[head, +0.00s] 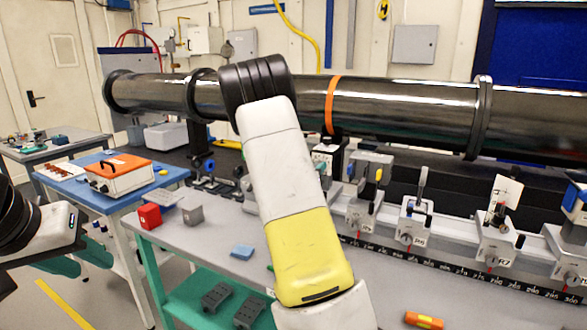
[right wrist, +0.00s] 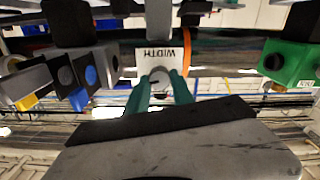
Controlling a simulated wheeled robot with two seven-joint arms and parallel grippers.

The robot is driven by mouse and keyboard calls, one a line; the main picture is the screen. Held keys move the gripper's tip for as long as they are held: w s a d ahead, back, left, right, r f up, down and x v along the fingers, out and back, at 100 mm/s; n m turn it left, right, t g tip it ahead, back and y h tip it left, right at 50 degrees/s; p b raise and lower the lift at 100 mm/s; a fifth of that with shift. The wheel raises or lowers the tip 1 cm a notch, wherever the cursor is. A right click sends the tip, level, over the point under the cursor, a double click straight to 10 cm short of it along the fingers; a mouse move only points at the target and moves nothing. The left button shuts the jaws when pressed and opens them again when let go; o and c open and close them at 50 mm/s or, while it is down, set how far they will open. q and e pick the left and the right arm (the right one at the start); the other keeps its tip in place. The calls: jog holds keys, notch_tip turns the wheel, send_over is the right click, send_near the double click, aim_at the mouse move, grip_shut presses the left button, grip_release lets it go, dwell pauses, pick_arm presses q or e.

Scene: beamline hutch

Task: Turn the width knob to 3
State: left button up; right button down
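In the right wrist view a white plate (right wrist: 166,56) carries the word WIDTH, upside down in the picture. The round grey width knob (right wrist: 160,77) sits just below that label. My right gripper (right wrist: 160,83) has its two teal fingers close together on either side of the knob and looks shut on it. The knob's scale and pointer cannot be read. In the head view my right arm hides the knob and that gripper. My left gripper (head: 92,262) is at the left edge, low beside the blue table, its teal fingers apart and empty.
A dark beam pipe (head: 400,108) runs across the back. Several stands, including one marked R7 (head: 493,245), line a scale rail (head: 450,270). A red box (head: 149,216), a grey block (head: 192,214) and an orange tool (head: 424,320) lie on the grey bench (head: 215,250).

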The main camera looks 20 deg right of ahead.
jog(key=shift+n, duration=0.4)
jog(key=n, duration=1.1)
jog(key=shift+w+a+f, duration=0.1)
dwell(0.5)
jog(key=c, duration=1.1)
grip_release()
jog(key=v, duration=0.8)
